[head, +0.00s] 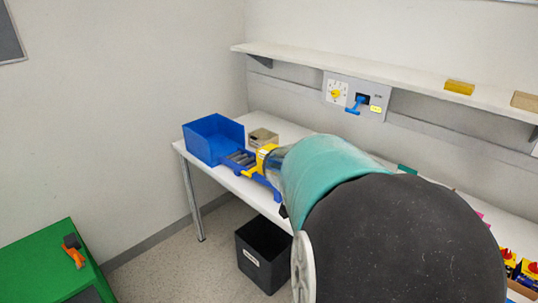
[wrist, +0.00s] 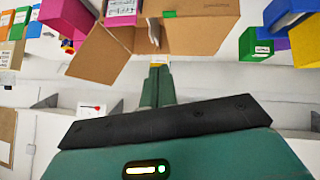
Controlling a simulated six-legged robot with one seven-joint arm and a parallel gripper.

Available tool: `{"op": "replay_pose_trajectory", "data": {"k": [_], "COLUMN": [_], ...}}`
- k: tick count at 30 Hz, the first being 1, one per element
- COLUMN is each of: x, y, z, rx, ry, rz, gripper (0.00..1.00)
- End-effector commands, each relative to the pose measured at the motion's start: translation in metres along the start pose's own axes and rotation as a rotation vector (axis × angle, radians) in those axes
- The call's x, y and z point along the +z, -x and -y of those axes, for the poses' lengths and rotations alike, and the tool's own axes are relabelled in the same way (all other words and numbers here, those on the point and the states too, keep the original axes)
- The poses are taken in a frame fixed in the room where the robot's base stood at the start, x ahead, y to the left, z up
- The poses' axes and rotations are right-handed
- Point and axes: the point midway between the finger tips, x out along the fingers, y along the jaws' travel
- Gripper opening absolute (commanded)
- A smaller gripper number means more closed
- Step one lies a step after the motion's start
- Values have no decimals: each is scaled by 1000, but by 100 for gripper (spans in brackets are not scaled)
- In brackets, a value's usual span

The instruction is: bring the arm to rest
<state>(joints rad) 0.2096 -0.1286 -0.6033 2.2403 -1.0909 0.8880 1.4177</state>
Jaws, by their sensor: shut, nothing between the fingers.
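My arm fills the lower right of the head view, a teal link and a large black rounded joint, and hides much of the table. My gripper (wrist: 158,68) shows in the wrist view as narrow green fingers close together beyond a black bar and green body. The fingers look shut and hold nothing. Their tips overlap an open cardboard box (wrist: 112,55) in the picture; I cannot tell whether they touch it. On the wall, a grey switch panel (head: 366,86) carries a yellow knob (head: 336,93) on a white plate and a blue handle (head: 356,103).
A white table (head: 285,128) holds a blue bin (head: 213,139) and a small cardboard box (head: 263,137). A shelf (head: 400,75) runs above. A black bin (head: 264,256) stands on the floor. A green cabinet (head: 35,262) is at lower left, with open floor between.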

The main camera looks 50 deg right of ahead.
Motion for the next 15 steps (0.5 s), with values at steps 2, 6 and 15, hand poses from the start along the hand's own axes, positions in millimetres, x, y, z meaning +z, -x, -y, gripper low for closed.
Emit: {"op": "replay_pose_trajectory", "data": {"k": [2, 6, 15], "x": [0, 2, 77], "y": [0, 2, 95], "z": [0, 1, 51], "rx": [0, -6, -322], "ry": [0, 5, 321], "rz": [0, 3, 138], "gripper": [0, 0, 0]}}
